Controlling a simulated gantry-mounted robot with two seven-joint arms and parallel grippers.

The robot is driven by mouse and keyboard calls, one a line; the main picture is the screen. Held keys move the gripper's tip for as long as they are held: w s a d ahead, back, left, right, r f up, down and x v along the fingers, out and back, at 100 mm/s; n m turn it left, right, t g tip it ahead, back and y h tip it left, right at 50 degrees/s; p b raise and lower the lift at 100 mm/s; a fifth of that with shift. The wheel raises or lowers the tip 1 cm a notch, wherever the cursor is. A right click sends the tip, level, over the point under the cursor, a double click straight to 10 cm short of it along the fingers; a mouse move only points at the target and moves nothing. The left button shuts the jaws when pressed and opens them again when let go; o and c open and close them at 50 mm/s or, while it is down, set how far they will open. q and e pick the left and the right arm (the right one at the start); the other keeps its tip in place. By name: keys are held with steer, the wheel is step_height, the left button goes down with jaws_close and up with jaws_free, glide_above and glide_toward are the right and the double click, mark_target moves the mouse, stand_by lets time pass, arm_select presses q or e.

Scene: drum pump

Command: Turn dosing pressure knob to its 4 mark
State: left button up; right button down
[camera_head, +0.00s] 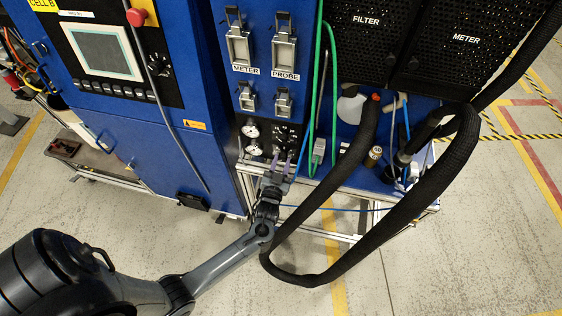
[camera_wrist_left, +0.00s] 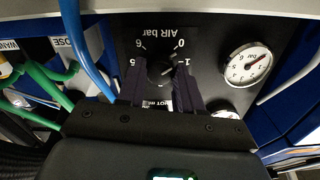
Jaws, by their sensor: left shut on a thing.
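The dark round knob (camera_wrist_left: 160,70) sits on a black panel, inside a printed dial marked AIR bar. The dial shows upside down in the left wrist view, with 0, 1, 5 and 6 readable around it; the other numbers are hidden. My left gripper (camera_wrist_left: 159,82) is shut on the knob, one finger on each side. I cannot tell clearly where the knob points. In the head view my left gripper (camera_head: 276,168) reaches the lower part of the black panel (camera_head: 270,134) and hides the knob. My right gripper is not in view.
A pressure gauge (camera_wrist_left: 247,65) is beside the dial, with another partly hidden. Green hoses (camera_wrist_left: 45,73) and a blue hose (camera_wrist_left: 85,50) run close to the gripper. A thick black hose (camera_head: 345,268) loops to the right of my arm. Floor in front is open.

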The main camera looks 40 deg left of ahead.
arm_select(q)
steer(key=m+p, duration=0.2)
steer(key=m, duration=0.1)
steer(key=shift+r+m, duration=0.15)
steer(key=shift+m, duration=0.25)
steer(key=m+p, duration=0.2)
steer(key=m, duration=0.2)
steer(key=shift+m, duration=0.3)
steer(key=m+p, duration=0.1)
steer(key=m, duration=0.2)
steer(key=shift+m, duration=0.3)
steer(key=m+p, duration=0.1)
steer(key=m, duration=0.3)
steer(key=shift+m+p, duration=0.3)
steer(key=shift+p, duration=0.05)
steer(key=m+p, duration=0.1)
steer(key=m, duration=0.3)
steer(key=m+p, duration=0.1)
steer(key=m, duration=0.8)
steer(key=shift+m+p, duration=0.35)
steer(key=shift+m, duration=1.55)
